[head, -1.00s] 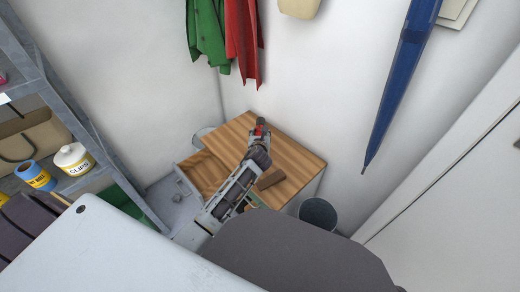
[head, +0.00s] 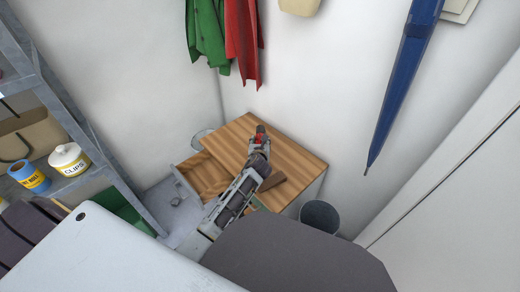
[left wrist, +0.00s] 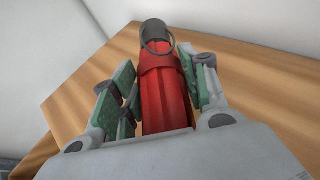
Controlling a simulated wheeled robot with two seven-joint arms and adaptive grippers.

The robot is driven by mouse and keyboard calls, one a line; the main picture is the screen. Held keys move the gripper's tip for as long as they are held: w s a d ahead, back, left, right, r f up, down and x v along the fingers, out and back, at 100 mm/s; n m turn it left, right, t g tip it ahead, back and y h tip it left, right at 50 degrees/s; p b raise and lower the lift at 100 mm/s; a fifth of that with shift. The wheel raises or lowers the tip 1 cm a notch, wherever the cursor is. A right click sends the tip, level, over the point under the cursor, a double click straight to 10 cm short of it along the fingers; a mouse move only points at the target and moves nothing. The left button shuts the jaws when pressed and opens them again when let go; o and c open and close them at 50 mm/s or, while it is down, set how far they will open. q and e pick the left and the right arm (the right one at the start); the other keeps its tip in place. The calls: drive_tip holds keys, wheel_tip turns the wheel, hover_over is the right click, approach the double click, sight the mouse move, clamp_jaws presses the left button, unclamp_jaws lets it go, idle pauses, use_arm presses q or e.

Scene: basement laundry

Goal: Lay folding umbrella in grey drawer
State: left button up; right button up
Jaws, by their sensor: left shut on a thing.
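A red folding umbrella (left wrist: 166,88) with a dark grey cap and a ring at its end shows in the left wrist view. My left gripper (left wrist: 163,85) is shut on it, with green-padded fingers on both sides. In the head view my left gripper (head: 260,140) is over the wooden top of the cabinet, with a bit of the red umbrella (head: 259,139) at its tip. The grey drawer (head: 187,186) stands pulled out on the cabinet's left side, left of my gripper. Its wood-coloured inside shows partly. My right gripper is not in view.
A grey bin (head: 320,217) stands right of the cabinet. A metal shelf with a clips tub (head: 69,160) is at left. A blue closed umbrella (head: 402,90) hangs on the wall.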

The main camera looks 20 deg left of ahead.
use_arm(q)
drive_tip(key=shift+f, duration=0.45)
drive_tip(key=shift+f+b, duration=0.35)
drive_tip(key=shift+b, duration=0.1)
drive_tip(key=shift+f, duration=0.35)
drive_tip(key=shift+f+b, duration=0.45)
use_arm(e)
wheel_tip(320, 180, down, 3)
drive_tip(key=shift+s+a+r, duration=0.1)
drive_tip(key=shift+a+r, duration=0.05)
use_arm(q)
drive_tip(key=shift+f, duration=0.1)
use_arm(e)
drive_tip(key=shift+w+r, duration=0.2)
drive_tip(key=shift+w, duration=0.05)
use_arm(q)
drive_tip(key=o, duration=1.2)
drive_tip(key=shift+c, duration=0.2)
drive_tip(key=shift+o, duration=0.3)
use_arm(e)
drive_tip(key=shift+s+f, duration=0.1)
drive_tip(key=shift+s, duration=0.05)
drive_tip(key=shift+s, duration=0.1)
